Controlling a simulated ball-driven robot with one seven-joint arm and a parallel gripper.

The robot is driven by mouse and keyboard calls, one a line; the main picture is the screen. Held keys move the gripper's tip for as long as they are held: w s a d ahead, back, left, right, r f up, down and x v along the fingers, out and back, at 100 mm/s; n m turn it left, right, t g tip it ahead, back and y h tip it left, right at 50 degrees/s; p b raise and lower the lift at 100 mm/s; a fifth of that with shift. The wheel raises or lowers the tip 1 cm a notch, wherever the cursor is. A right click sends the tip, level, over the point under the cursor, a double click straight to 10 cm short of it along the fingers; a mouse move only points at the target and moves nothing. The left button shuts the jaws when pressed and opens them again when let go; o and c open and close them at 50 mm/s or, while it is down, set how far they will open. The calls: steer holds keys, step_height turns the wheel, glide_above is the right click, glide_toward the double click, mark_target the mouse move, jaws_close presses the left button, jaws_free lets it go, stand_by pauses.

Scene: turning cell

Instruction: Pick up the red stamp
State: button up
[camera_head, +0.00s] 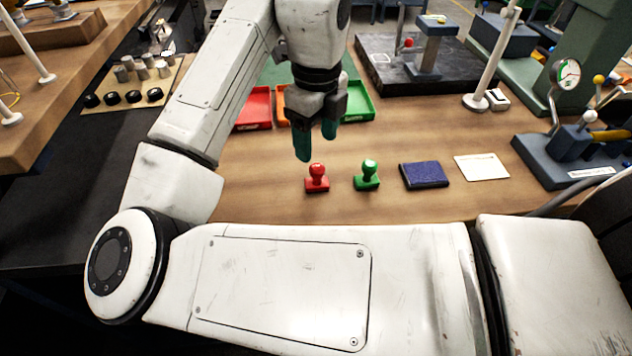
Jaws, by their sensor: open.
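The red stamp (317,179) stands upright on the wooden table, with a round knob handle on top of a rectangular base. My gripper (316,146) is above and just behind it in the picture, pointing down, with its two green-tipped fingers apart. Nothing shows between the fingers. The gap between the fingertips and the stamp's knob is hard to judge from this one view. A similar green stamp (367,176) stands upright to the right of the red one.
A dark blue pad (424,175) and a white card (481,167) lie to the right. Red (254,108) and green (358,102) trays sit behind my gripper. A dial gauge device (566,75) stands at the right. The tabletop between the trays and stamps is mostly clear.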

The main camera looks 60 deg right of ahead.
mark_target(317, 166)
step_height(317, 166, down, 9)
steer(key=shift+f+p, duration=0.1)
steer(key=shift+p, duration=0.2)
steer(key=shift+c, duration=0.4)
steer(key=c, duration=1.1)
